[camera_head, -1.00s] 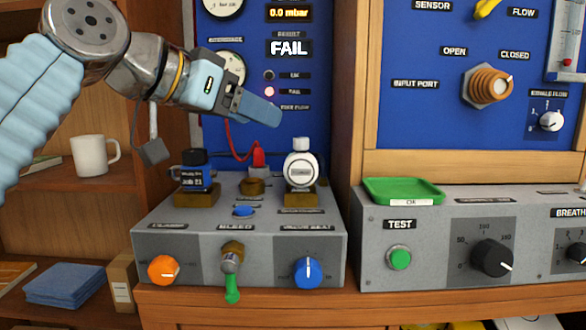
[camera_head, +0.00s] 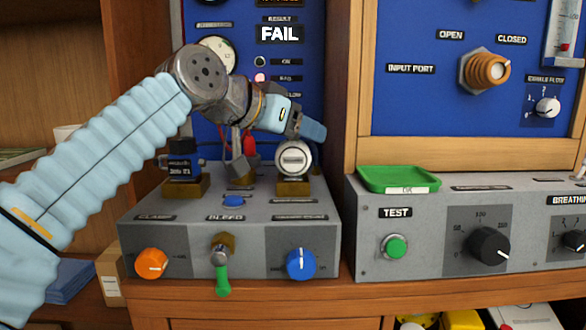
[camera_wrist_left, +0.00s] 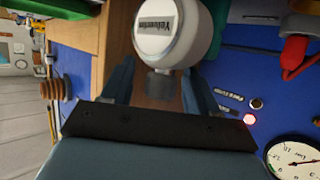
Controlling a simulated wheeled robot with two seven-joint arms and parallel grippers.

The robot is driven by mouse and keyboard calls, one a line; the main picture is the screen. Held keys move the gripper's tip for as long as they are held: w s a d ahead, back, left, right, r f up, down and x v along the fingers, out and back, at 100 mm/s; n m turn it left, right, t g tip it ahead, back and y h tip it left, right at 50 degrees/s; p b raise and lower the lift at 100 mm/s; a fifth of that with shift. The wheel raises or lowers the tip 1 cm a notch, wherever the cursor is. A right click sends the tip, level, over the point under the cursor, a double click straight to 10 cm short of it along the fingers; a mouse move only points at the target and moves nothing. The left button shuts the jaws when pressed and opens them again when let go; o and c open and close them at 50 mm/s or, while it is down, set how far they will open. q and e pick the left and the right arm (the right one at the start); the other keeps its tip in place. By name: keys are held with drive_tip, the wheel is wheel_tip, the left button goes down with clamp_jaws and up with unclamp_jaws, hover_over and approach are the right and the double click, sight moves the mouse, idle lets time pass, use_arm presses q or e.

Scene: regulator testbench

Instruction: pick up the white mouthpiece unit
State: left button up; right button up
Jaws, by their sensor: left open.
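The white mouthpiece unit (camera_head: 294,158) is a round white body with a labelled face, upright on a brass block (camera_head: 293,187) at the right of the grey test box. My left gripper (camera_head: 312,131) is open just above it and hides its top in the head view. In the left wrist view, the unit (camera_wrist_left: 170,32) lies ahead of the open left gripper (camera_wrist_left: 157,80). Its grey stub reaches between the two fingers there; I cannot tell whether they touch it. My right gripper is not in view.
A dark blue unit (camera_head: 184,165) stands on another brass block to the left. The box (camera_head: 180,237) has orange and blue knobs and a green-tipped lever at its front. A green tray (camera_head: 399,178) sits on the console to the right. The blue panel stands behind.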

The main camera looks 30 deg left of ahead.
use_arm(q)
drive_tip(key=shift+w+d+f, duration=0.1)
drive_tip(key=shift+w, duration=0.15)
clamp_jaws()
idle(0.4)
